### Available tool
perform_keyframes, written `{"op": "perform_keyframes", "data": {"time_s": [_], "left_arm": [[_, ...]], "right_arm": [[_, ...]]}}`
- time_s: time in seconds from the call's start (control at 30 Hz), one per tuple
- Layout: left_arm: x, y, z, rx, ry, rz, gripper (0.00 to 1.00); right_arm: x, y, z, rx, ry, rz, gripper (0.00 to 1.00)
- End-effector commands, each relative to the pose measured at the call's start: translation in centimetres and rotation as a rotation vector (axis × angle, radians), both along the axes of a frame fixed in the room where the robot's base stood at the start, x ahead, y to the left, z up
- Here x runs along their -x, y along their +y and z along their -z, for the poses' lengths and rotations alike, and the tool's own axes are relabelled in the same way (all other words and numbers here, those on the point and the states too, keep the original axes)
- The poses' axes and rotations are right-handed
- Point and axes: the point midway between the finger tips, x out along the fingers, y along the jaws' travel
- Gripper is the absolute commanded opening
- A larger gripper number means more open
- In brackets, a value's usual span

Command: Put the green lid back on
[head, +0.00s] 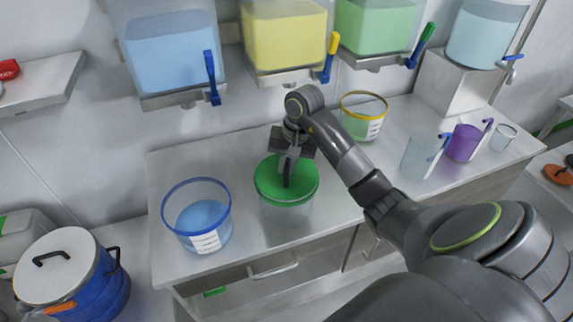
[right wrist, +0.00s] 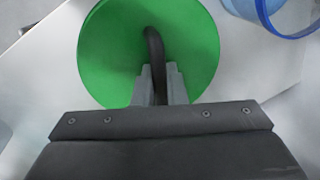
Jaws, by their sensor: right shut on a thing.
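The green lid (head: 268,184) is a round disc with a dark handle on top. It sits over the mouth of a clear container (head: 290,215) on the counter; I cannot tell whether it rests on the rim or hovers just above. My right gripper (head: 289,172) is shut on the lid's handle from above. In the right wrist view, the gripper (right wrist: 158,88) holds the dark handle (right wrist: 153,50), and the green lid (right wrist: 110,45) fills the upper middle. The container is hidden there. My left gripper is not in view.
A blue-rimmed bucket (head: 180,215) of blue liquid stands close left of the container. A yellow-rimmed bucket (head: 363,105) is behind my right arm. Jugs (head: 420,155) stand to the right. Tanks with taps (head: 212,80) hang above the counter (head: 165,165).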

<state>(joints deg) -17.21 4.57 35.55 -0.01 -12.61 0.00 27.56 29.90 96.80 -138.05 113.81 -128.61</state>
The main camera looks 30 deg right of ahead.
Motion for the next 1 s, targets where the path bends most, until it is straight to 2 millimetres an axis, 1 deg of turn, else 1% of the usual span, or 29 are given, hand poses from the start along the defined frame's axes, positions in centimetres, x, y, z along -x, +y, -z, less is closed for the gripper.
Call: {"op": "perform_keyframes", "data": {"time_s": [0.5,0.53,0.7,0.73,1.0], "left_arm": [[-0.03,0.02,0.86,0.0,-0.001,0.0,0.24],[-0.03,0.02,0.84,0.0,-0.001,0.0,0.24],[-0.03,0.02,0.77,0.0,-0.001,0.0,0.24],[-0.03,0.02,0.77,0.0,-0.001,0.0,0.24],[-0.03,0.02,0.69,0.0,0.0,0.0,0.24]], "right_arm": [[-0.01,0.0,0.66,0.001,-0.001,0.0,0.0],[-0.01,0.0,0.63,0.001,-0.001,0.0,0.13],[-0.01,0.0,0.58,0.001,-0.001,0.0,0.35],[-0.01,0.0,0.58,0.001,-0.001,0.0,0.37],[0.01,-0.03,0.47,0.0,0.0,0.0,0.37]]}}
